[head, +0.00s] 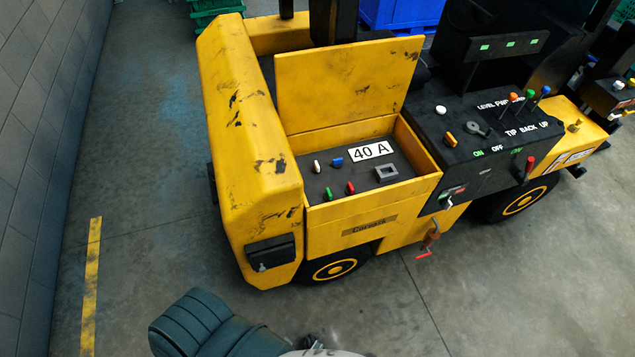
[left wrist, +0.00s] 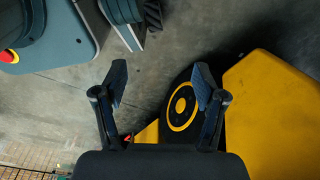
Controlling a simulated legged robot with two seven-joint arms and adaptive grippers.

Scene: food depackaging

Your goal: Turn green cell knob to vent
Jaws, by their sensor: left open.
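The green cell knob (head: 328,194) stands at the front left of a dark panel (head: 340,205) inside the open yellow compartment of a truck. A red knob (head: 350,187) is to its right, a white knob (head: 317,166) and a blue knob (head: 337,162) are behind it. The green knob's exact turn position is too small to read. My left gripper (left wrist: 160,82) is open and empty in the left wrist view, with floor and a truck wheel (left wrist: 183,107) beyond its fingers. The knobs do not show in that view. My right gripper is not in view.
The yellow lid (head: 350,80) stands raised behind the compartment. A "40 A" label (head: 371,151) and a grey square socket (head: 387,172) share the panel. A black console (head: 480,125) with levers is on the right. Clear floor (head: 400,310) lies in front of the truck.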

